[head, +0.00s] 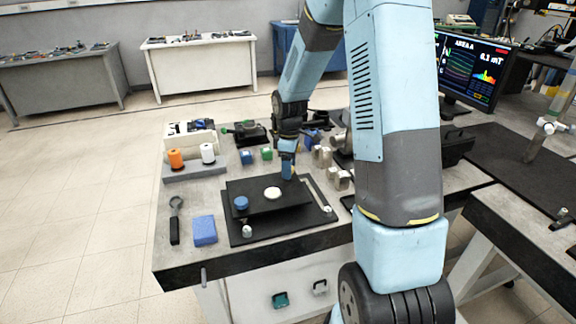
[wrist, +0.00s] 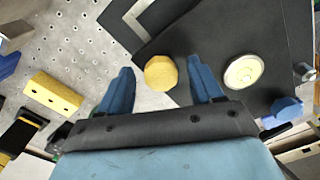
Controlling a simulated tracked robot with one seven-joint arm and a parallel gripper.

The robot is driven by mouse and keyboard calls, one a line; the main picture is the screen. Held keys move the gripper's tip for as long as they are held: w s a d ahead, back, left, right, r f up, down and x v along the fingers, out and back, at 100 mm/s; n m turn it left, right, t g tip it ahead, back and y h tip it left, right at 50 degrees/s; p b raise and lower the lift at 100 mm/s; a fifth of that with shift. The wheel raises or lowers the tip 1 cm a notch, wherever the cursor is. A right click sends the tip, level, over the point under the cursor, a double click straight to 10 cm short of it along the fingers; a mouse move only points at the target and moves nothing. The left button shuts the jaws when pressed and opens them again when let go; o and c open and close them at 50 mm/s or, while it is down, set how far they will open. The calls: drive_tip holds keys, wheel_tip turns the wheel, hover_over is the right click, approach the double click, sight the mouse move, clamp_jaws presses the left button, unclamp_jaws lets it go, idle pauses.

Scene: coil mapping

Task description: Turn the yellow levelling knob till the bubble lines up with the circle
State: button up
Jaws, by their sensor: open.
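The yellow levelling knob (wrist: 161,73) shows in the wrist view at the edge of a black plate (wrist: 235,30). My gripper (wrist: 160,67) is open, with one blue finger on each side of the knob and visible gaps between. In the head view my gripper (head: 287,174) is low over the back right of the plate (head: 265,208) and the yellow knob is hidden. The round level (wrist: 243,71) is a pale disc on the plate; it also shows in the head view (head: 272,193). Its bubble and circle are too small to tell apart reliably.
A blue knob (head: 241,203) sits at the plate's left side. A blue block (head: 204,230) and a black-handled tool (head: 174,222) lie to the left. Metal blocks (head: 338,180) stand close right of my gripper. A yellow block (wrist: 53,92) lies left in the wrist view.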

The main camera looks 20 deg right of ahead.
drive_tip(key=c, duration=1.1)
drive_tip(key=shift+o, duration=0.2)
drive_tip(key=shift+a, duration=0.1)
drive_tip(key=shift+m, duration=0.3)
